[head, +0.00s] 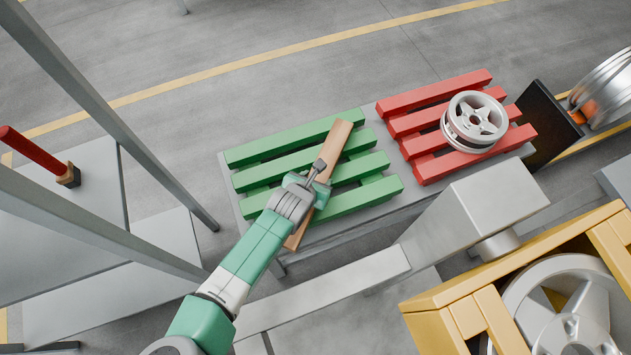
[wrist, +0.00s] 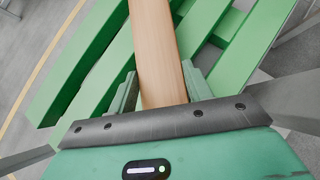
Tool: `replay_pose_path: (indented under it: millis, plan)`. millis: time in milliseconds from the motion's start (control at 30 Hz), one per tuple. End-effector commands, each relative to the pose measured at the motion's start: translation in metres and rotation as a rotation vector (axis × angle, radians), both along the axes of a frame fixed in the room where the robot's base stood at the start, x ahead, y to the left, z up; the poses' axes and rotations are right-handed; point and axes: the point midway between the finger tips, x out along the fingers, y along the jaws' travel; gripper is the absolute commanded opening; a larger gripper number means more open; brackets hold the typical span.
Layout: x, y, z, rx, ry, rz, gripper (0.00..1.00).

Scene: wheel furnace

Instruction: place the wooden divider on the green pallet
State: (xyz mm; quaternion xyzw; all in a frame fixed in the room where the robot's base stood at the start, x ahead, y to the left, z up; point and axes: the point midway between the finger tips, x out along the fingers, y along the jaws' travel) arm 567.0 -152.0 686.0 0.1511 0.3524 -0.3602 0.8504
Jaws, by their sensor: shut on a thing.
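The wooden divider (head: 335,146) is a long, flat, light-brown plank. It lies crosswise over the slats of the green pallet (head: 370,196), with its near end reaching past the pallet's front edge. I cannot tell whether it touches the slats or is held just above them. My gripper (head: 316,176) is shut on the divider near its middle and hides part of it. In the wrist view the divider (wrist: 155,50) runs away from between the two fingers (wrist: 158,92), with green slats (wrist: 75,70) on both sides below it.
A red pallet (head: 425,150) with a grey wheel (head: 474,122) stands to the right on the same grey table (head: 400,212). A yellow crate (head: 450,300) with a large wheel is at the lower right. Grey posts (head: 100,115) and a red-handled tool (head: 35,152) are at the left.

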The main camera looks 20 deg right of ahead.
Motion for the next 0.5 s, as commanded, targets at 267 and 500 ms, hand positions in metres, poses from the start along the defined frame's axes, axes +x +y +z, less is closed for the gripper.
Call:
replay_pose_path:
  millis: [267,500]
  plan:
    - [0.0004,0.0002,-0.0088,-0.001,-0.002,0.001,0.17]
    - [-0.0003,-0.0001,-0.0123,0.000,0.000,0.000,0.65]
